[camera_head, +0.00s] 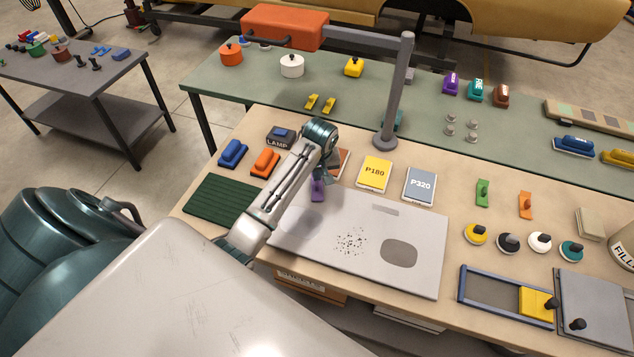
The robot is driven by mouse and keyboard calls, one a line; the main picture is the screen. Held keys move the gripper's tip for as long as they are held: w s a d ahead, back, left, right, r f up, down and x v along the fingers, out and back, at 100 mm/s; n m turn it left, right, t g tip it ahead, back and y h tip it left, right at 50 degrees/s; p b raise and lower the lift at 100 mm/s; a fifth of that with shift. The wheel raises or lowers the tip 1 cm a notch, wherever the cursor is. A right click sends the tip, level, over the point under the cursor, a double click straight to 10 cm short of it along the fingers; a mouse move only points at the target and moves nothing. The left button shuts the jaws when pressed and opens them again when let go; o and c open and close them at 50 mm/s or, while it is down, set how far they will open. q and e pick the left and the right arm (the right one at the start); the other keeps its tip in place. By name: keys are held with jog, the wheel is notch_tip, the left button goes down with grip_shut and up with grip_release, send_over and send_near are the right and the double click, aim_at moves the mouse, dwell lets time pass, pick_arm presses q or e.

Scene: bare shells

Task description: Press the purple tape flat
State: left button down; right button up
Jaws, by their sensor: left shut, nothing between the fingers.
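The purple tape (318,191) shows as a small purple patch at the upper left edge of the light grey panel (340,225). My left arm reaches in from the lower left, and its wrist hangs over the far side of the panel. My left gripper (325,177) points down at the tape's far end, shut and empty. It partly hides the tape, and I cannot tell whether the fingertips touch it. Whether the tape lies flat is too small to tell. My right gripper is not in view.
The panel bears dark specks (352,242) and a dark grey oval patch (398,252). Yellow P180 (374,174) and grey P320 (420,185) packs lie behind it. A grey post (395,95) stands behind the wrist. Orange (265,162) and blue (233,152) blocks lie left of the arm.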

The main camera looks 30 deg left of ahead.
aim_at(317, 183)
pick_arm(q)
jog(key=shift+f, duration=0.3)
dwell(0.5)
jog(key=shift+f, duration=0.55)
dwell(0.8)
jog(key=shift+r+p, duration=0.45)
jog(key=shift+r, duration=3.1)
